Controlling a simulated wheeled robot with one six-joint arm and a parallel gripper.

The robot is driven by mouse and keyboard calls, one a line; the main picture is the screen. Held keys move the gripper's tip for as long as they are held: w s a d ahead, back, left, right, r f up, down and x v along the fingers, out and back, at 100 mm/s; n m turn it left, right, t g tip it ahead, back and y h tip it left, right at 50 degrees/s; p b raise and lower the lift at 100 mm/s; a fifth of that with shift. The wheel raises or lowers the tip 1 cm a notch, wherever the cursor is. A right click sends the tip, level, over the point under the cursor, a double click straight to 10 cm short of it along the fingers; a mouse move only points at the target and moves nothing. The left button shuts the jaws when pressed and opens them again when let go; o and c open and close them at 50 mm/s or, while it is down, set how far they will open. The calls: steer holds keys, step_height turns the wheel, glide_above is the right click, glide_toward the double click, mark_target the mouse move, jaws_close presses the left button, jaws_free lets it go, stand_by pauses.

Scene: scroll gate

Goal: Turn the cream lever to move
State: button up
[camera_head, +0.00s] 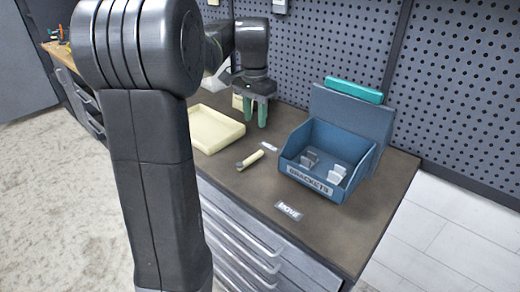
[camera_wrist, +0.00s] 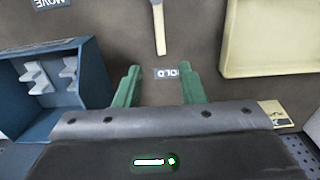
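The cream lever (camera_head: 252,158) lies on the brown bench top, with its grey pivot end toward the front left. Its free end points at a small HOLD label (camera_head: 269,146). In the wrist view the lever (camera_wrist: 159,30) also points at the HOLD label (camera_wrist: 172,73). A MOVE label (camera_head: 288,211) lies nearer the bench's front edge; it is partly cut off in the wrist view (camera_wrist: 52,3). My gripper (camera_head: 256,118) has green fingers and hangs behind the lever, apart from it. In the wrist view my gripper (camera_wrist: 160,84) is open and empty.
A blue bin (camera_head: 313,182) marked BRACKETS, with grey brackets inside, stands right of the lever. A teal bar (camera_head: 354,90) tops the panel behind it. A cream tray (camera_head: 222,140) lies left. A perforated wall (camera_head: 450,100) stands behind.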

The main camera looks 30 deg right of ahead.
mark_target(255, 155)
step_height(255, 155, down, 12)
steer(key=shift+f+b, duration=0.2)
steer(key=shift+b, duration=0.3)
jaws_close()
